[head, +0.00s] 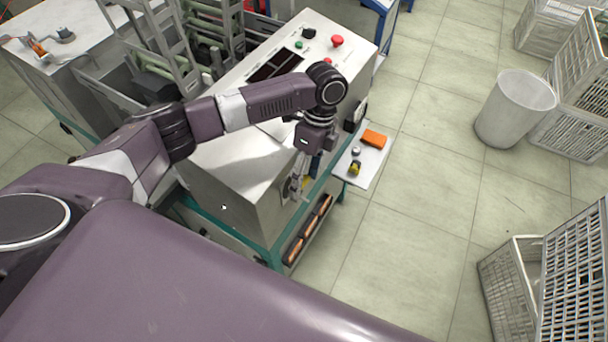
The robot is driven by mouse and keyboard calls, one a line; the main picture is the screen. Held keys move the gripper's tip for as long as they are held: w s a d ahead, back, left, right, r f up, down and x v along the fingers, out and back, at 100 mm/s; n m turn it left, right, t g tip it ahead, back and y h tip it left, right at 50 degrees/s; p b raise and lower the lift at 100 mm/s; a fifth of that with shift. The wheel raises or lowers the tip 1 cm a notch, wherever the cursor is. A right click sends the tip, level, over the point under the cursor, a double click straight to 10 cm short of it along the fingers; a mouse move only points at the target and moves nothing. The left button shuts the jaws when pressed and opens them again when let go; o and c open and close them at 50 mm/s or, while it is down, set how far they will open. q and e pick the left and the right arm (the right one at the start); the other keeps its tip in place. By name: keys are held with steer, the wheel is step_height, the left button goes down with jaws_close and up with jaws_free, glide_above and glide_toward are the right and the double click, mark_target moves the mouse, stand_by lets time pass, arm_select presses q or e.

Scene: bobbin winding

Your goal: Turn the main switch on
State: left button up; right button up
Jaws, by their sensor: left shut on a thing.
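The winding machine (232,172) is a pale metal cabinet on a green-edged frame, with a sloped control top. My left arm reaches across it from the left. My left gripper (296,187) points down against the cabinet's right side face, with its fingers shut. A small yellow patch (309,181) shows right beside the fingers and looks like part of the main switch. The switch handle itself is hidden by the fingers, and its position cannot be read. My right gripper is out of view.
A red mushroom button (337,41) and green button (299,45) sit on the control top. A side shelf (377,158) holds an orange block (374,139) and small parts. A bin (514,108) and crates (511,290) stand right; the floor between is clear.

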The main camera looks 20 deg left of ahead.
arm_select(q)
steer(key=shift+w+d+f+g+b, duration=0.1)
steer(key=shift+w+f+g+b, duration=0.15)
steer(key=shift+g+b, duration=0.45)
steer(key=shift+w+g, duration=0.1)
steer(key=shift+g, duration=1.1)
